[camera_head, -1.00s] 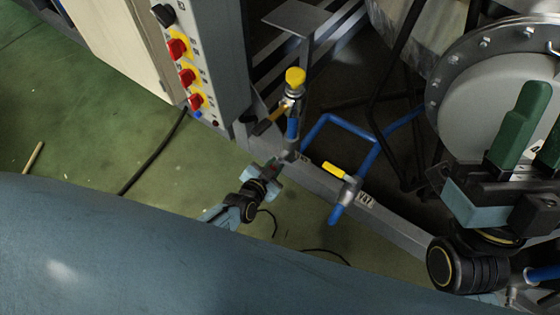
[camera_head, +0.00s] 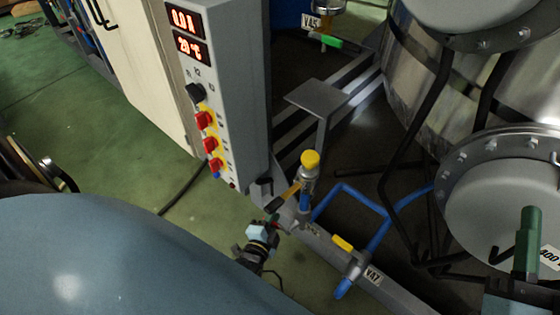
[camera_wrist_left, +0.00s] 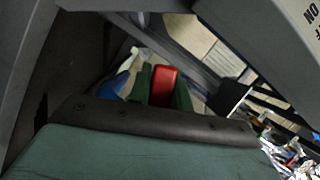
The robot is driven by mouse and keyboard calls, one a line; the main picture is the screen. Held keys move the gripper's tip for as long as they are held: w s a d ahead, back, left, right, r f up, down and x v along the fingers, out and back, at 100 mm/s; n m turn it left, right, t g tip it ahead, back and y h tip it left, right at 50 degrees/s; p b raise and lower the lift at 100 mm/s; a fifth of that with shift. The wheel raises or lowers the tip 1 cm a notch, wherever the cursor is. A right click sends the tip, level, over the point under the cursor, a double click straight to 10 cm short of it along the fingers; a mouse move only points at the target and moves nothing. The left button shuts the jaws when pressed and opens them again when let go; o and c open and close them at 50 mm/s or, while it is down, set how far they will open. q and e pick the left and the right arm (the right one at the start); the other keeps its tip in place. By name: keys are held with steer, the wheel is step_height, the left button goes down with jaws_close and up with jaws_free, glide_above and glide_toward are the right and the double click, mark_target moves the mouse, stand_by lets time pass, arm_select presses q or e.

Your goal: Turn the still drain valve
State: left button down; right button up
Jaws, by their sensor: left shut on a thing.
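My left gripper (camera_head: 274,222) is low beside the frame rail, at the foot of the pipe with the yellow cap. In the left wrist view, its green fingers (camera_wrist_left: 160,90) are shut on a red handle (camera_wrist_left: 163,84), one finger on each side. In the head view the handle is only a small red spot, mostly hidden by the gripper. The valve body behind it cannot be made out. My right gripper (camera_head: 528,245) is at the lower right edge, in front of the round steel flange. One green finger shows clearly, so its opening cannot be judged.
A grey control cabinet (camera_head: 236,95) with red knobs stands behind my left gripper. Green floor (camera_head: 110,140) is open at left.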

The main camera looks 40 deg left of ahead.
arm_select(q)
steer(key=r+m, duration=0.1)
steer(key=r+m+t, duration=0.1)
steer(key=r+m, duration=0.1)
steer(key=m, duration=0.1)
steer(key=shift+a+t+y, duration=0.3)
steer(key=shift+y, duration=0.1)
arm_select(e)
steer(key=shift+s+r+t+y, duration=0.25)
steer(key=shift+r+t+y, duration=0.05)
steer(key=shift+r, duration=0.15)
arm_select(q)
steer(key=c, duration=1.3)
jaws_free()
steer(key=shift+r, duration=0.1)
